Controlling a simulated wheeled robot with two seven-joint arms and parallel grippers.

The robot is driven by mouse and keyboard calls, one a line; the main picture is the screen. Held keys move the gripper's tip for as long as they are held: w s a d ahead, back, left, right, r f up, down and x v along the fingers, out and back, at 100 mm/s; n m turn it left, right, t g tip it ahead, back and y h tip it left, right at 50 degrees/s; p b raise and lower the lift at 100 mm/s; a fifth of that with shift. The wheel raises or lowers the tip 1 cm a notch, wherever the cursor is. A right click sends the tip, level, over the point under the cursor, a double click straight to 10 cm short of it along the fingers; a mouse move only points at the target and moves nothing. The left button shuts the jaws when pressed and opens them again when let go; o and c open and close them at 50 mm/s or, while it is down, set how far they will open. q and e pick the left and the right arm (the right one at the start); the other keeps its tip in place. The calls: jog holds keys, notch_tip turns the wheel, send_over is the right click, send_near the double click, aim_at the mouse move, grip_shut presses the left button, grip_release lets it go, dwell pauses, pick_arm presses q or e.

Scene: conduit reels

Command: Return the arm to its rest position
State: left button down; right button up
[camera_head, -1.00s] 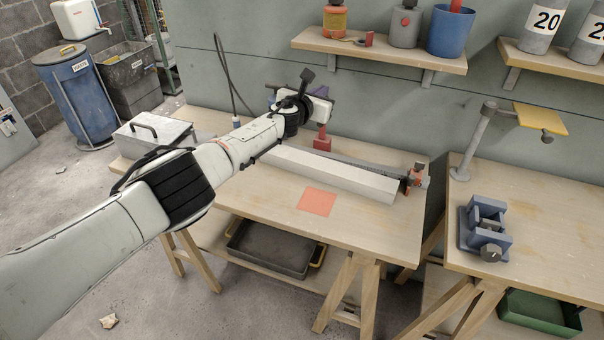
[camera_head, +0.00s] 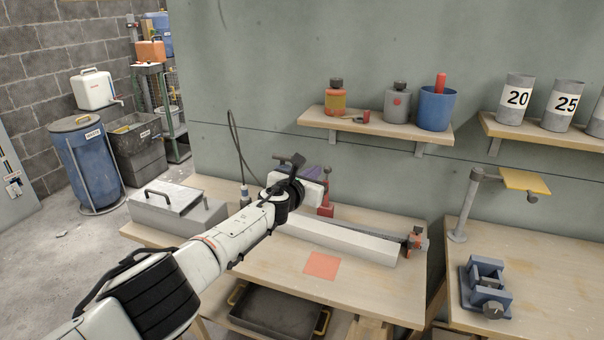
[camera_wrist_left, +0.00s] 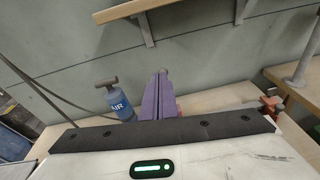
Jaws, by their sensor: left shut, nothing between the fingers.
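My left arm comes in from the lower left in the head view and reaches over the near workbench (camera_head: 290,284). Its left gripper (camera_head: 313,172) is above the back of the bench, partly hidden by its own white wrist. In the left wrist view the purple fingers (camera_wrist_left: 162,95) lie together, with nothing seen between them. A blue air bottle (camera_wrist_left: 116,101) stands left of the fingers, apart from them. My right gripper is in neither view.
A long pale duct (camera_head: 345,238) and an orange square (camera_head: 321,265) lie on the bench. A grey metal box (camera_head: 178,208) is at its left. A wall shelf (camera_head: 375,128) with containers is above. A blue vise (camera_head: 486,286) sits on the right bench.

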pick_arm(q)
jog(key=shift+w, duration=0.1)
